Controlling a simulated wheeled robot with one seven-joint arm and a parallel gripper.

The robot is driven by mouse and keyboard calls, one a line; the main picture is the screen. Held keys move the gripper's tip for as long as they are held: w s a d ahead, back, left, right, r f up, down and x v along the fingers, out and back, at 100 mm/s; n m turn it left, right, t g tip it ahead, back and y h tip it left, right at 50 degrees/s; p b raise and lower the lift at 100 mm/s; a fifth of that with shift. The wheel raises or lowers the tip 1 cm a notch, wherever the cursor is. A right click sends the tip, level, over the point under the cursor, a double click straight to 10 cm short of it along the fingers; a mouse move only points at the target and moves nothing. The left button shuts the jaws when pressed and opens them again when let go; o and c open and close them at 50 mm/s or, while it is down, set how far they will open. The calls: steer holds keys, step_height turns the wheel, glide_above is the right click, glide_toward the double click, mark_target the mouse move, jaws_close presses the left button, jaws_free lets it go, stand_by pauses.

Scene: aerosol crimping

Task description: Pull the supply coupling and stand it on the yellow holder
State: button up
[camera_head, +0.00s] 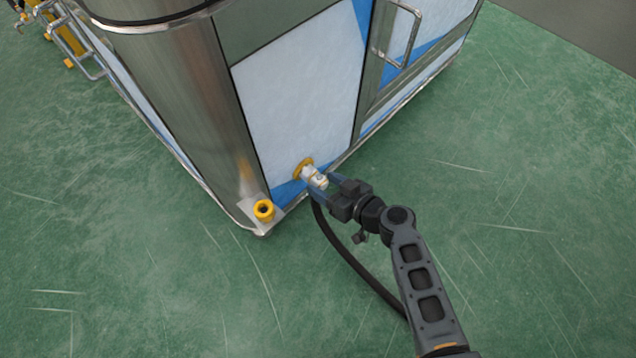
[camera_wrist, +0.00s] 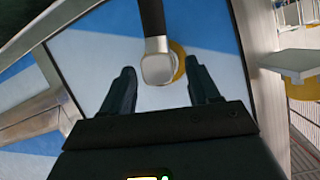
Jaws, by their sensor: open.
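The supply coupling (camera_head: 315,177) is a pale, short cylinder plugged into a yellow ring (camera_head: 303,167) low on the machine's white and blue panel. A black hose (camera_head: 345,255) hangs from it and curves down to the floor. The yellow holder (camera_head: 264,210) is a small empty-looking ring on a bracket at the machine's bottom corner, left of the coupling. My gripper (camera_head: 328,186) is open at the coupling. In the wrist view the coupling (camera_wrist: 158,69) shows just beyond and between the spread fingertips (camera_wrist: 163,78), with the yellow ring (camera_wrist: 179,62) behind it.
The machine's steel corner column (camera_head: 200,100) rises above the holder. A metal handle (camera_head: 402,35) sticks out from the panel at upper right. Yellow and steel parts (camera_head: 70,35) stand at the far upper left. The green floor (camera_head: 520,200) around is clear apart from the hose.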

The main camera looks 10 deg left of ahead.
steer(key=shift+b+x, duration=0.4)
steer(key=shift+x, duration=0.35)
steer(key=shift+b, duration=0.35)
stand_by(0.7)
steer(key=shift+w+d, duration=0.1)
jaws_close()
stand_by(0.4)
steer(key=shift+d, duration=0.15)
